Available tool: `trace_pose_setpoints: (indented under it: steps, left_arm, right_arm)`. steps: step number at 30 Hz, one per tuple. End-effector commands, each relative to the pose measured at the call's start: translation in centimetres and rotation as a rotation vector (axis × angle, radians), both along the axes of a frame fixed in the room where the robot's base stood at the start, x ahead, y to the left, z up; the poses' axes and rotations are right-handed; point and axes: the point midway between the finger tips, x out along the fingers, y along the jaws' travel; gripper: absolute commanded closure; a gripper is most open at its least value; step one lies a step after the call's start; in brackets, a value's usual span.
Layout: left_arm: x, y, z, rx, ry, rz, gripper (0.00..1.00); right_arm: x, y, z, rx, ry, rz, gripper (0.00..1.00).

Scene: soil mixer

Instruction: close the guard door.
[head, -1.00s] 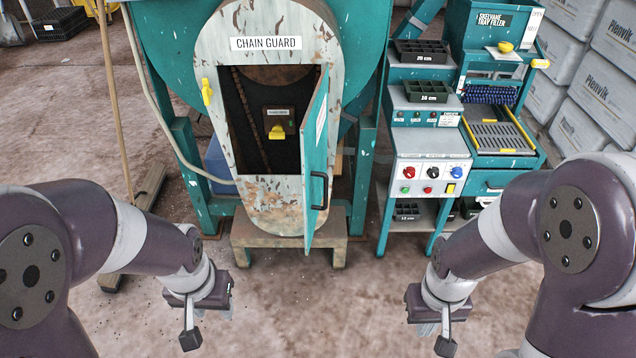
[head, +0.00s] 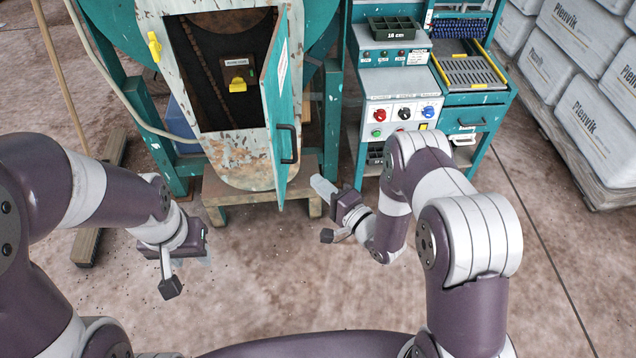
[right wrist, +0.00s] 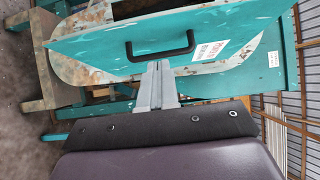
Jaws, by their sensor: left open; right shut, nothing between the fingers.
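The teal guard door (head: 276,100) stands swung open toward me, hinged on the right of the chain guard housing's opening (head: 195,50). Its black bar handle (head: 287,145) faces right. In the right wrist view the door (right wrist: 220,35) spans the top, with the handle (right wrist: 160,50) just beyond the fingertips. My right gripper (head: 322,187) is shut and empty, low and to the right of the door. In the right wrist view its fingers (right wrist: 156,75) point at the handle; contact cannot be told. My left gripper (head: 205,256) is open and empty, low at left, away from the door.
A yellow switch (head: 237,85) sits inside the opening and a yellow latch (head: 153,47) on the housing's left edge. A control panel (head: 398,112) and tray filler (head: 470,75) stand at right. A wooden plinth (head: 225,190) lies below. The front floor is clear.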

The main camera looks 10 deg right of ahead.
Motion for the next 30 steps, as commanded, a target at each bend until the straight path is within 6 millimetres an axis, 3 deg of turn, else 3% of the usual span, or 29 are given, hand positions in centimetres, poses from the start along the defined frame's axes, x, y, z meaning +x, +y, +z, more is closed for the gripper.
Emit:
trace_pose_setpoints:
  steps: [9,12,18,30]
  left_arm:
    - [0.0,0.0,0.7,0.0,0.0,0.0,0.57]
    - [0.0,0.0,1.2,0.0,0.0,0.0,0.57]
    - [0.0,0.0,1.5,0.0,0.0,0.0,0.57]
    - [0.0,0.0,1.4,0.0,0.0,0.0,0.57]
  right_arm:
    - [5.6,4.0,0.2,-0.002,-0.003,0.001,1.0]
    - [5.6,5.8,0.2,-0.001,0.0,0.003,1.0]
    - [6.0,7.4,0.1,-0.003,0.001,0.0,1.0]
    - [6.0,7.7,0.0,-0.004,0.0,-0.002,1.0]
